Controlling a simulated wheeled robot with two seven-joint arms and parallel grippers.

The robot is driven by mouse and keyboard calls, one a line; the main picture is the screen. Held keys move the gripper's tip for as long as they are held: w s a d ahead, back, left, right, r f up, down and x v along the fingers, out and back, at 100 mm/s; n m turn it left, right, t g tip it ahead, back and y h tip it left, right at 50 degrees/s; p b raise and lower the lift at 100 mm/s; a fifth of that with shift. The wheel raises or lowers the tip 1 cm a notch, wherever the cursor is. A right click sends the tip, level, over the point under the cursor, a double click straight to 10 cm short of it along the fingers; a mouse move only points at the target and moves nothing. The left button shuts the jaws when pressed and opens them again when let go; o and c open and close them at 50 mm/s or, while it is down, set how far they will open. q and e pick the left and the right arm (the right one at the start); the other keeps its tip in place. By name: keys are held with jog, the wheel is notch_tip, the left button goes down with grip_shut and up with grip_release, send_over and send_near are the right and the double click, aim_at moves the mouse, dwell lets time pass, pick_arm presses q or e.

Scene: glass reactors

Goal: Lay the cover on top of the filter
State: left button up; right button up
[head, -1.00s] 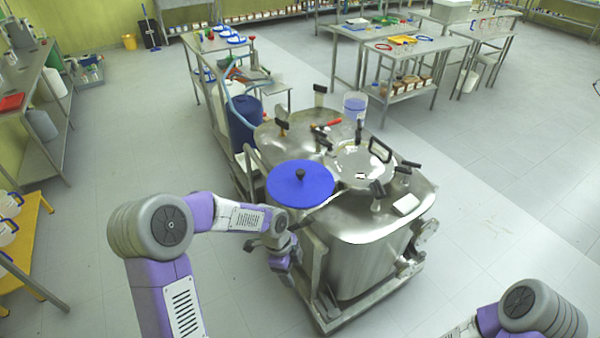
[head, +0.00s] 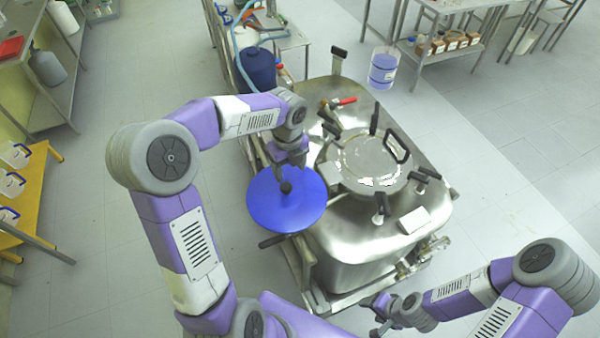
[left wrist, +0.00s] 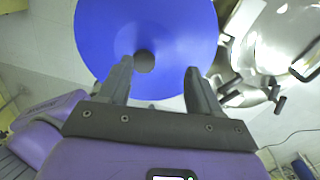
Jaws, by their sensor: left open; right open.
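The blue round cover (head: 262,205) with a dark knob lies at the left edge of the steel filter vessel (head: 340,255); what holds it up is hidden. The vessel's top carries a round metal hatch (head: 365,165) with dark handles. My left gripper (head: 290,166) is over the cover, close to the knob. In the left wrist view the left gripper (left wrist: 158,72) has its fingers spread, with the knob (left wrist: 145,62) showing between them, nearer the left finger. Contact cannot be told. My right gripper (head: 378,312) is low in front of the vessel, small and empty.
A blue drum (head: 256,70) stands behind the vessel on the left. A clear container with blue contents (head: 383,68) stands behind it on the right. A yellow stand (head: 30,200) is at far left. The floor right of the vessel is clear.

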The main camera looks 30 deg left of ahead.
aim_at(285, 185)
pick_arm(q)
jog(key=shift+s+f, duration=0.25)
jog(key=shift+f, duration=0.2)
jog(key=shift+s+f, duration=0.35)
jog(key=shift+s, duration=0.2)
jog(key=shift+s+f, duration=0.3)
jog(key=shift+s, duration=0.2)
notch_tip(285, 185, down, 5)
jog(key=shift+a+r, duration=0.1)
jog(key=shift+r, duration=0.1)
jog(key=shift+w, duration=0.1)
grip_shut()
